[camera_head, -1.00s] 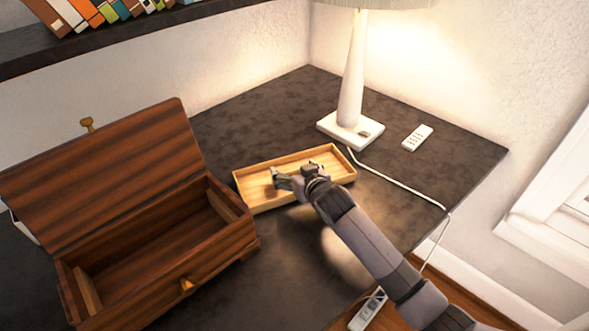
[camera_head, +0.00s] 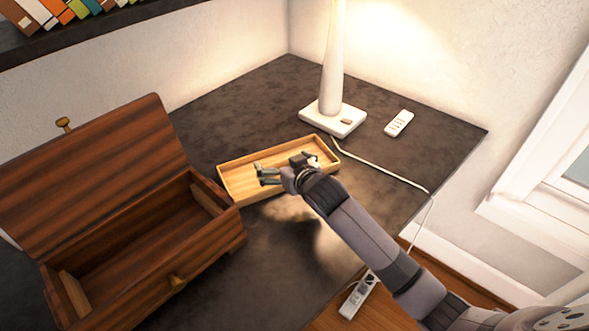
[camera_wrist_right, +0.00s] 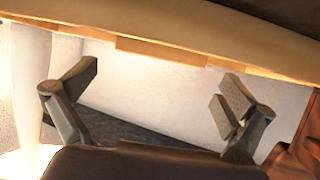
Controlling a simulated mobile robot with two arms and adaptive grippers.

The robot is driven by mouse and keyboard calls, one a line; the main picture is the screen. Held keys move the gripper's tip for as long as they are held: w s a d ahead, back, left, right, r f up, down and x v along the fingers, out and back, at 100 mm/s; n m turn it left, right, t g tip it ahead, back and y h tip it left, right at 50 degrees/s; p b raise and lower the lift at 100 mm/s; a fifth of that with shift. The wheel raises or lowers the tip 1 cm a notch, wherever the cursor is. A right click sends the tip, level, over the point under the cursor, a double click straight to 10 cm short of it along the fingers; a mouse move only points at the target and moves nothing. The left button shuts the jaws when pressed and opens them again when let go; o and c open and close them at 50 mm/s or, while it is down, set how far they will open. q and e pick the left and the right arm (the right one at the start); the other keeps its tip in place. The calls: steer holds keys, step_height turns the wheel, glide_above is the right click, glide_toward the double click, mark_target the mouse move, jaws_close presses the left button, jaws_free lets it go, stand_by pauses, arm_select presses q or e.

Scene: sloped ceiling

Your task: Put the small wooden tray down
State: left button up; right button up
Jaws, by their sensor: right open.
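The small wooden tray (camera_head: 240,194) is light wood, shallow and empty-looking, and appears to lie flat on the dark desk (camera_head: 275,240) between the wooden chest and the lamp. My right gripper (camera_head: 262,175) comes in from the lower right and shows over the tray's middle, hiding part of its floor and near rim. In the right wrist view the right gripper's fingers (camera_wrist_right: 160,95) are spread apart with nothing between them. I cannot tell whether it touches the tray. My left gripper is not in view.
An open dark wooden chest (camera_head: 215,235) stands left of the tray. The white lamp (camera_head: 334,70) stands behind it, its cord running right. A white remote (camera_head: 399,123) lies near the right edge. A white power strip (camera_head: 357,297) lies below the desk. The desk's front middle is clear.

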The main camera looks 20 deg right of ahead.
steer(key=v, duration=0.9)
steer(key=shift+r, duration=0.1)
